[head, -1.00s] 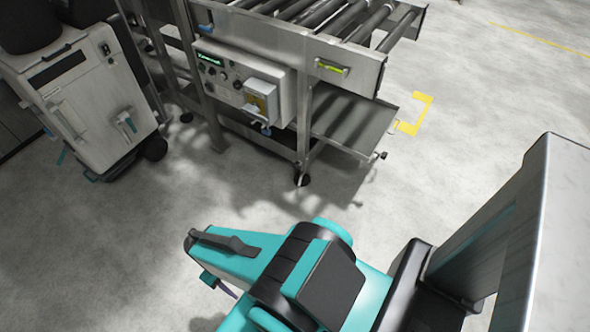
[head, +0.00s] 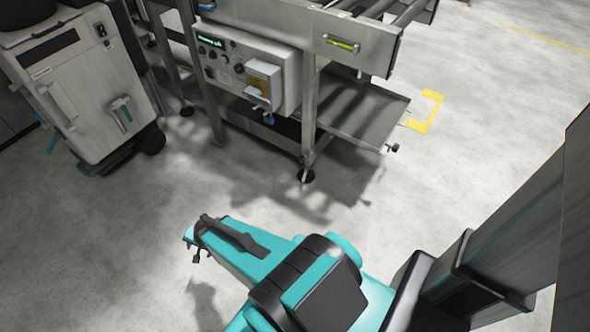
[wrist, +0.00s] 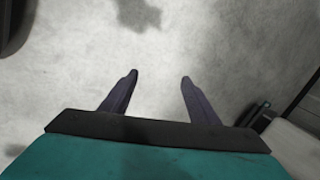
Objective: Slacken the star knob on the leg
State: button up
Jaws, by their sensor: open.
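I cannot make out a star knob for certain on this leg. A small black knob (head: 391,148) sticks out at the right front corner of the low shelf. A blue knob (head: 268,118) shows under the control box. My gripper (wrist: 160,78) is open and empty in the wrist view, its two dark fingers apart over bare floor. In the head view my arm is well in front of the leg, not touching it.
The control box (head: 245,65) has a yellow-and-white switch unit on its front. A white-grey cabinet (head: 75,85) on dark wheels stands at the left. Yellow floor marking (head: 428,112) lies beside the low shelf (head: 365,115). The concrete floor between my arm and the conveyor is clear.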

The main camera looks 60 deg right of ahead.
jog(key=w+d+f+m+t+h+b, duration=0.25)
jog(key=w+d+m+b, duration=0.4)
jog(key=d, duration=0.35)
jog(key=w+d+f+m+t+h+b, duration=0.2)
jog(key=w+d+m+t+h+b, duration=0.25)
jog(key=d+m, duration=0.45)
jog(key=m+g+h+b, duration=1.15)
jog(key=m+b, duration=0.55)
jog(key=m, duration=1)
send_near(301, 160)
jog(key=a, duration=0.6)
jog(key=shift+s+d+f+h, duration=0.2)
jog(key=shift+d+f+h, duration=0.1)
jog(key=shift+h, duration=0.15)
jog(key=d+b, duration=0.4)
jog(key=d, duration=0.9)
jog(key=shift+d, duration=0.35)
